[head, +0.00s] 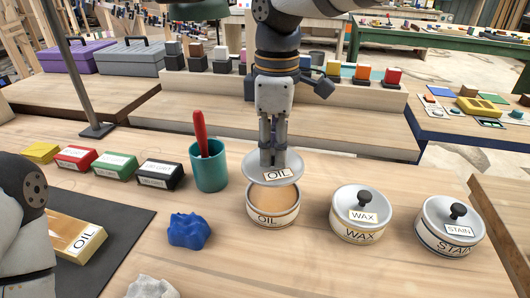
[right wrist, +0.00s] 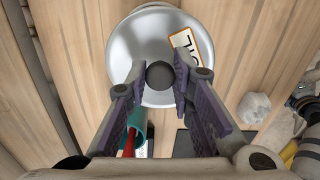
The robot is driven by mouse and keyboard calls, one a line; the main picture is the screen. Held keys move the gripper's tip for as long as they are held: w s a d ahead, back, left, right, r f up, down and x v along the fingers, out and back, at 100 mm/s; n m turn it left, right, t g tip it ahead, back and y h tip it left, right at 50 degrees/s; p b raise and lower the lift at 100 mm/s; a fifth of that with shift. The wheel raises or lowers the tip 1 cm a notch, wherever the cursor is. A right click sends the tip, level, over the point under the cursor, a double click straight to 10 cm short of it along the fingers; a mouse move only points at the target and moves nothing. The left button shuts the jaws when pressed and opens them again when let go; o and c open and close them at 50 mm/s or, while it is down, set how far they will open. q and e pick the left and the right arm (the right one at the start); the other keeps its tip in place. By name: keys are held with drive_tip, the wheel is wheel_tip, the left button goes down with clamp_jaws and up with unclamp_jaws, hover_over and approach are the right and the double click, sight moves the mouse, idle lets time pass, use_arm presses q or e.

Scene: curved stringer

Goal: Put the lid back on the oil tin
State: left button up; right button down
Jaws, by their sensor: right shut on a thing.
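The open oil tin (head: 272,208) stands on the bench with its tan contents showing. The grey oil lid (head: 274,171), with an OIL label, is just above the tin and a little toward its back. My right gripper (head: 271,158) points down and is shut on the lid's knob; the fingers hide the knob in the head view. In the right wrist view the lid (right wrist: 137,60) and its dark knob (right wrist: 159,75) show between the fingers, and the lid covers the tin. Of my left arm, only a part shows at the left edge; its gripper is out of view.
The wax tin (head: 360,218) and stain tin (head: 449,232), both lidded, stand to the right. A teal cup (head: 208,168) with a red handle stands close on the left. A blue crumpled cloth (head: 189,231) lies front left. An OIL-labelled block (head: 72,243) lies on a dark mat (head: 120,238).

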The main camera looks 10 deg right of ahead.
drive_tip(key=shift+w+d, duration=0.15)
drive_tip(key=shift+w, duration=0.05)
drive_tip(key=shift+f, duration=0.15)
wheel_tip(320, 180, down, 4)
drive_tip(key=shift+s+f+b, duration=0.1)
drive_tip(key=shift+b, duration=0.35)
use_arm(q)
drive_tip(key=shift+s+f, duration=0.55)
use_arm(e)
drive_tip(key=shift+f, duration=0.9)
use_arm(q)
drive_tip(key=shift+w+r, duration=0.25)
drive_tip(key=shift+w, duration=0.05)
use_arm(e)
drive_tip(key=shift+r, duration=0.1)
use_arm(q)
drive_tip(key=shift+r+p, duration=0.1)
drive_tip(key=shift+p, duration=0.2)
use_arm(e)
drive_tip(key=shift+f, duration=0.25)
use_arm(q)
drive_tip(key=shift+w+r, duration=0.1)
drive_tip(key=shift+w, duration=0.05)
